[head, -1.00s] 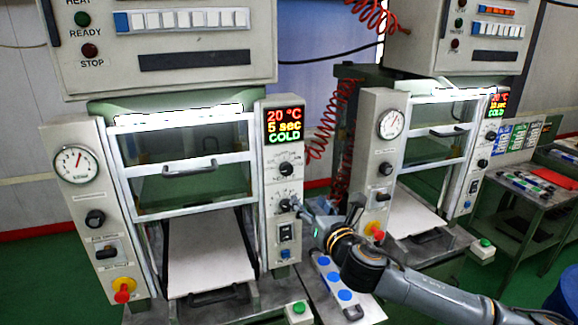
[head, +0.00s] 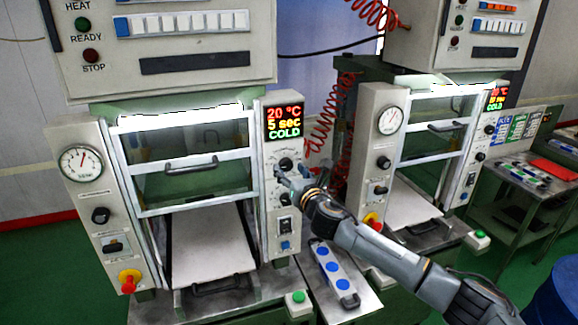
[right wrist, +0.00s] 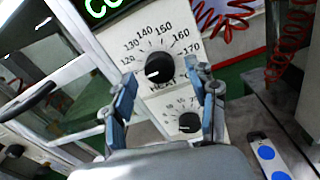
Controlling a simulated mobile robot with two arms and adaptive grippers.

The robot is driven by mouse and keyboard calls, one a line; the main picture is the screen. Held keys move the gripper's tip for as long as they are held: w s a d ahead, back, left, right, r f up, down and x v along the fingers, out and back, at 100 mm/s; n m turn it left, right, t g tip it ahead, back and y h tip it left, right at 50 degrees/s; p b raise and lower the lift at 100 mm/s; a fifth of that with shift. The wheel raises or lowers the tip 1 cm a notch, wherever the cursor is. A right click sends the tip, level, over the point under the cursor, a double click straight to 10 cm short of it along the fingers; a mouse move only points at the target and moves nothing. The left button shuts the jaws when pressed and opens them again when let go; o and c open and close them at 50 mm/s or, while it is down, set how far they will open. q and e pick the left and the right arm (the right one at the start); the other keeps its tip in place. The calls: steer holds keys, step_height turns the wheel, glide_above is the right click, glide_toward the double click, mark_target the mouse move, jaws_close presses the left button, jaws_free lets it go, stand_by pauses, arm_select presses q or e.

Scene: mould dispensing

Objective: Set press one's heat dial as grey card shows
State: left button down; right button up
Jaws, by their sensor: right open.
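Press one (head: 200,160) stands on the left; its display (head: 285,122) reads 20 °C, 5 sec, COLD. Its black heat dial (right wrist: 159,68) shows in the right wrist view with a scale from 120 to 170 and the word HEAT below. The knob's white mark seems to point to the lower left, below 120. My right gripper (head: 291,174) is open in front of the panel; in the wrist view its fingers (right wrist: 166,82) stand on either side of the dial, apart from it. A greyish card (head: 538,121) hangs at the far right, its writing too small to read.
A second dial (right wrist: 189,122) sits just below the heat dial. Blue (head: 501,129) and green (head: 517,126) cards hang beside the greyish one. A second press (head: 430,150) stands to the right. A tray with blue discs (head: 330,268) lies below my right arm.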

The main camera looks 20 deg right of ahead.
steer(key=shift+w+a, duration=0.1)
steer(key=shift+w, duration=0.55)
steer(key=c, duration=1.2)
steer(key=shift+o, duration=0.2)
